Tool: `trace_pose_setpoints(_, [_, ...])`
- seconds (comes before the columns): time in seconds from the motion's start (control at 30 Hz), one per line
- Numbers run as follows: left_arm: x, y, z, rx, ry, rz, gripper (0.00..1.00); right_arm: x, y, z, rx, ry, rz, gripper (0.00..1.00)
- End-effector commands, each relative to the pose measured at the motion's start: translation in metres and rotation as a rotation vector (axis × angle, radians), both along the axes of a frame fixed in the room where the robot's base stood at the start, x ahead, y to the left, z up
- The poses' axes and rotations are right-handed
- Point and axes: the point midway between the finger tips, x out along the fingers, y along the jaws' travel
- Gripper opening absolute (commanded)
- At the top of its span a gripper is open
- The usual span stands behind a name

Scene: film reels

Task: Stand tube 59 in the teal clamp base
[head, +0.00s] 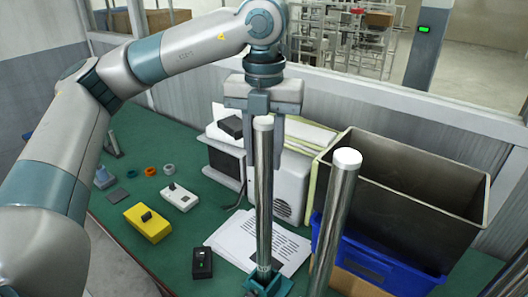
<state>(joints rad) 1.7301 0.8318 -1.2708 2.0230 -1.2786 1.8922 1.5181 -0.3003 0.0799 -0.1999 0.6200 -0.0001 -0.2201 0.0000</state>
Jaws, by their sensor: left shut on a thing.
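My left gripper (264,112) is shut on a chrome tube with a white cap, near its top. This held tube (264,200) is about upright, and its lower end meets the teal clamp base (268,284) at the bottom edge of the picture. Whether the end is seated in the base or just above it I cannot tell. A second chrome tube (334,222) with a white cap stands nearer on the right, tilted slightly in the picture, its foot out of view. No number is readable on either tube. My right gripper is not in view.
A dark open bin (459,213) in a blue crate (358,262) stands at the right. A yellow box (150,226), a white box (180,199) and a black box (202,263) lie left on the green table (118,182). White paper sheets (235,240) lie behind the base.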

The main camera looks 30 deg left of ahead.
Motion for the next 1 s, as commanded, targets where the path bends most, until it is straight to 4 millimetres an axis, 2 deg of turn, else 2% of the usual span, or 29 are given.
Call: trace_pose_setpoints(1.0, [0.0001,-0.0001,-0.0003,-0.001,-0.001,0.000,0.00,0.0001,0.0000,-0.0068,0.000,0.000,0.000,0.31])
